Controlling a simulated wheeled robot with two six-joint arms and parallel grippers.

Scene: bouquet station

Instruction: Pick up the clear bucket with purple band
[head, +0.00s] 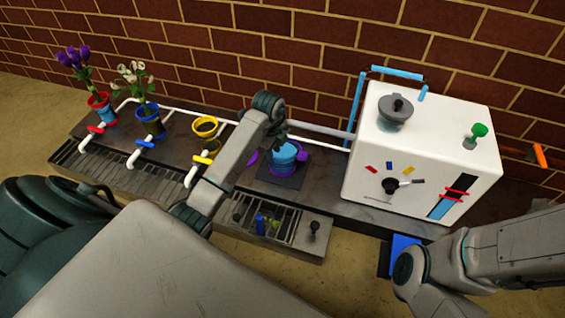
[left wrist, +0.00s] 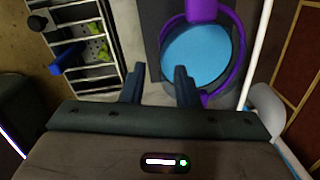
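The clear bucket with the purple band (head: 287,152) stands upright on a dark square pad (head: 283,178) on the counter. It holds blue liquid, and purple parts stick out at its sides. In the left wrist view the bucket (left wrist: 198,55) is seen from above, with a purple ring around the blue liquid. My left gripper (left wrist: 158,84) is open and empty. Its right finger overlaps the bucket's near edge in that view and its left finger lies outside; I cannot tell whether they touch it. In the head view my left wrist partly hides the bucket's back. My right gripper is out of view.
A white machine (head: 420,150) with a dial stands right of the bucket. White pipes (head: 317,130) run behind it. Red (head: 101,107), blue (head: 150,122) and yellow (head: 205,127) pots stand to the left. A rack with small tools (head: 275,225) is in front.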

